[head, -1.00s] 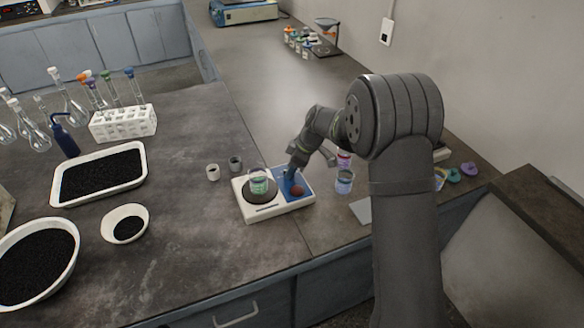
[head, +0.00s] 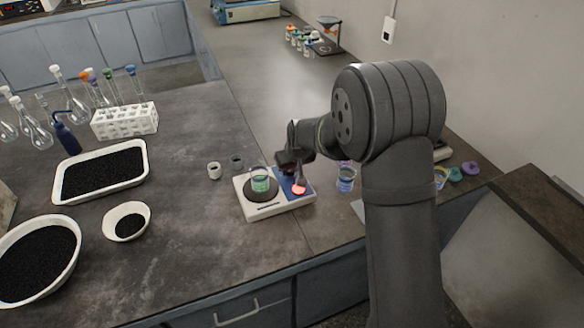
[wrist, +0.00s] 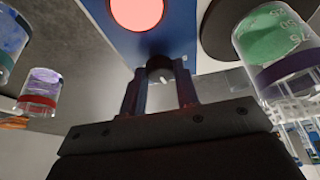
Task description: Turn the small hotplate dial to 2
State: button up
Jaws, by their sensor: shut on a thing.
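The small hotplate (head: 253,206) is a white unit with a dark round plate on the left and a blue control panel (head: 284,183) on the right. A red indicator on the panel (head: 299,190) glows brightly and also shows in the wrist view (wrist: 137,12). No number at the dial can be read. In the head view my gripper hides the dial. A beaker with green liquid (head: 260,181) stands on the round plate and shows close in the wrist view (wrist: 272,42).
A beaker with bluish contents (head: 345,180) stands right of the hotplate. Two small cups (head: 214,170) stand behind it to the left. A tray of black grains (head: 103,171) and bowls lie farther left. The counter in front of the hotplate is clear.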

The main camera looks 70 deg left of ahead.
jog(key=m, duration=0.2)
jog(key=m+t, duration=0.1)
jog(key=m, duration=0.1)
jog(key=m+t, duration=0.1)
jog(key=m, duration=0.1)
jog(key=shift+s+h, duration=0.25)
jog(key=shift+h, duration=0.15)
jog(key=shift+m, duration=0.3)
jog(key=o, duration=1)
jog(key=shift+c, duration=0.2)
jog(key=shift+r, duration=0.1)
jog(key=v, duration=1.7)
jog(key=shift+s, duration=0.35)
